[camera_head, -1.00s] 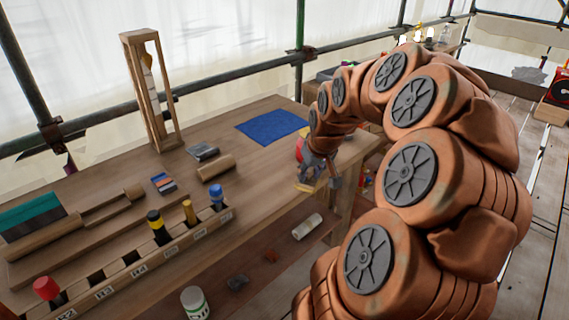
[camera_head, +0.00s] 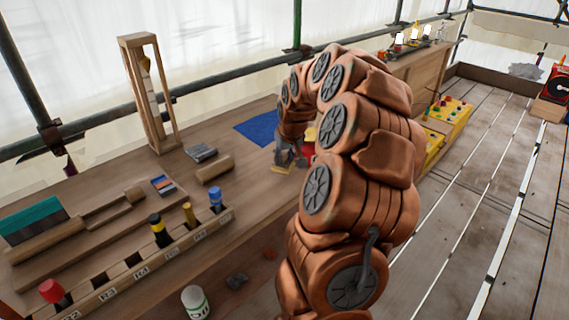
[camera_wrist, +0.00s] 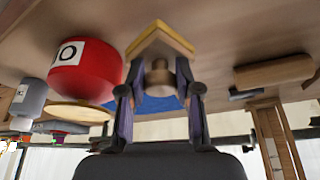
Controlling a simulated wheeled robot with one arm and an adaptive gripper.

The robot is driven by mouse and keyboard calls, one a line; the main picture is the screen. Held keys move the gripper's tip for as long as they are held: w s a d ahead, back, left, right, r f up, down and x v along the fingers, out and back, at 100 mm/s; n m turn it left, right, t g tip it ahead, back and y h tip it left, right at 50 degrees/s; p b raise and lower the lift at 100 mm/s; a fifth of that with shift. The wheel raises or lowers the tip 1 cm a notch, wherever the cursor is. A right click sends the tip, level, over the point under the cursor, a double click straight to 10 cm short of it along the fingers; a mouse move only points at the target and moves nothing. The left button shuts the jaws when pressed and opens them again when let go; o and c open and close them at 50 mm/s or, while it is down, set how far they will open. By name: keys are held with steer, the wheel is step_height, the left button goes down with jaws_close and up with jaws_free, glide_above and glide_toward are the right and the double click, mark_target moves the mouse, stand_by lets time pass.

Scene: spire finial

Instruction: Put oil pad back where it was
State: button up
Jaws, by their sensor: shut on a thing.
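My gripper (camera_wrist: 160,92) is shut on the wooden knob of a small block with a yellow edge, which looks like the oil pad (camera_wrist: 163,38). In the head view my gripper (camera_head: 288,155) holds this pad (camera_head: 281,169) low over the bench, in front of the blue mat (camera_head: 258,129). I cannot tell whether the pad touches the bench. A red tin (camera_wrist: 86,72) with a white label is beside the gripper, with a pale yellow disc (camera_wrist: 78,112) near it. In the head view the tin (camera_head: 308,150) is mostly behind my arm.
A wooden roller (camera_head: 215,169) and a grey block (camera_head: 200,153) lie left of the gripper. A slotted rack (camera_head: 140,270) with coloured-top tools runs along the bench front. A tall wooden frame (camera_head: 150,95) stands at the back. A grey bottle (camera_wrist: 30,98) shows in the wrist view.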

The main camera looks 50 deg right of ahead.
mark_target(285, 164)
steer(key=shift+f+p, duration=0.3)
steer(key=shift+f, duration=1.25)
steer(key=shift+f, duration=0.15)
steer(key=o, duration=1.1)
steer(key=b+v, duration=0.2)
steer(key=v, duration=1)
steer(key=shift+r, duration=0.2)
